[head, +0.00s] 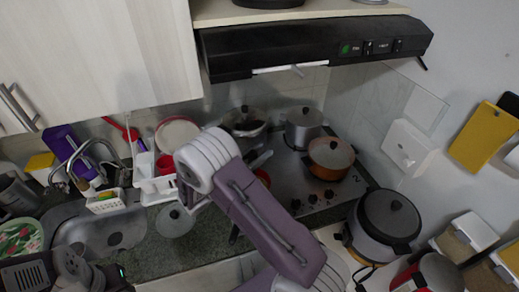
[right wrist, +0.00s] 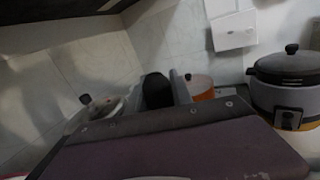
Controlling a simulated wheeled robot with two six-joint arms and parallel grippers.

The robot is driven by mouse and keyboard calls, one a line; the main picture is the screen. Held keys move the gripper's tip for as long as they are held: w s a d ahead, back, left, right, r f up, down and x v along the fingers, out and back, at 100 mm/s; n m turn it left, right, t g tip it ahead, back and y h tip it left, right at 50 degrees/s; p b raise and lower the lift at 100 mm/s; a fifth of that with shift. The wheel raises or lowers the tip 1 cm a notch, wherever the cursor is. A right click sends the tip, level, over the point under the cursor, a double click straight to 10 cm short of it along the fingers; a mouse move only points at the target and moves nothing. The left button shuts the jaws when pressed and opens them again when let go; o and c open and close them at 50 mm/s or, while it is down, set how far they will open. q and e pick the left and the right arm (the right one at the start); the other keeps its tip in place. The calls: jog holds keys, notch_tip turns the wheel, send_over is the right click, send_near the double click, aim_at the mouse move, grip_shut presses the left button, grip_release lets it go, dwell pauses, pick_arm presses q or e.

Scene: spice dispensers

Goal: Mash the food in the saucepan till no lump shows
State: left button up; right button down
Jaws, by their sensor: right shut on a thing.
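My right gripper (right wrist: 167,92) is shut on a black rounded thing (right wrist: 157,90), which shows between its two fingers in the right wrist view. Its lower end is hidden, so I cannot tell what tool it is. In the head view my right arm reaches over the counter and mostly hides this gripper. A red pan (head: 263,177) on the hob's near left side is largely hidden behind the arm. I cannot tell whether it is the saucepan, and no food or lumps show. Dark parts at the lower left seem to be my left arm; its fingers are not clear.
The hob (head: 290,185) holds an orange lidded pot (head: 330,172) and a grey pot (head: 303,132). A rice cooker (head: 385,220) stands right. A sink (head: 105,232) and dish rack (head: 158,190) are left. The range hood (head: 300,50) hangs above.

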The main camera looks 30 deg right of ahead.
jog(key=shift+f, duration=0.1)
jog(key=shift+f+b, duration=1.8)
jog(key=shift+f, duration=0.55)
notch_tip(320, 180, up, 5)
jog(key=p, duration=0.4)
jog(key=shift+f, duration=0.1)
jog(key=w+d, duration=0.2)
jog(key=w, duration=0.1)
jog(key=shift+d, duration=0.2)
jog(key=shift+s+f, duration=0.1)
jog(key=shift+f, duration=0.05)
